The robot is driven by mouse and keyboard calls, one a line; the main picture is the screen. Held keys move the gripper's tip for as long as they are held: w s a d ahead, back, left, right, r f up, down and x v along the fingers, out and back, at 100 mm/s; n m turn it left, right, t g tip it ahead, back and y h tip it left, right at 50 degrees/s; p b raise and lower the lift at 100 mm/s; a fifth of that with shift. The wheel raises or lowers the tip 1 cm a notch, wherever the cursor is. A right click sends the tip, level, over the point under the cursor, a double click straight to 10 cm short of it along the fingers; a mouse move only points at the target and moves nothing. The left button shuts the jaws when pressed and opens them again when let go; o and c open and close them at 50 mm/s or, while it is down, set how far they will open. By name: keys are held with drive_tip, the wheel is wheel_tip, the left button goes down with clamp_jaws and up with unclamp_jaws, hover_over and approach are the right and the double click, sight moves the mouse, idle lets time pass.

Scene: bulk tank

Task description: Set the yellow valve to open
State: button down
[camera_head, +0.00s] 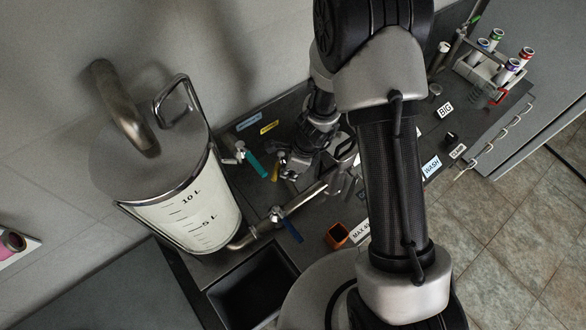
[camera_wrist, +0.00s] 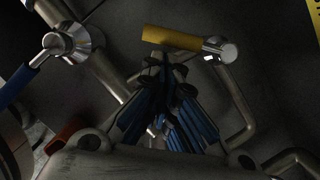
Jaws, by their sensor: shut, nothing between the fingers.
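The yellow valve's handle (camera_wrist: 172,38) lies nearly level across the upper middle of the wrist view, reaching left from its round metal hub (camera_wrist: 221,49). In the head view a bit of the yellow handle (camera_head: 275,172) shows beside my gripper (camera_head: 290,172), which hides much of that valve. In the wrist view my gripper (camera_wrist: 168,75) is shut and empty, its fingertips just below the yellow handle. I cannot tell whether they touch it.
A valve with a blue handle (camera_wrist: 20,83) is at the left of the wrist view. A teal-handled valve (camera_head: 256,164) is close by in the head view. The tank (camera_head: 185,215), an orange cup (camera_head: 337,236) and a dark basin (camera_head: 250,290) stand around. A tube rack (camera_head: 490,72) is far right.

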drive_tip(key=shift+f, duration=0.2)
drive_tip(key=shift+w+a+r+m, duration=0.1)
drive_tip(key=shift+a+m, duration=0.5)
drive_tip(key=shift+a, duration=0.25)
drive_tip(key=p+v, duration=0.8)
drive_tip(key=v, duration=0.2)
drive_tip(key=shift+s+p, duration=0.2)
drive_tip(key=shift+p, duration=0.15)
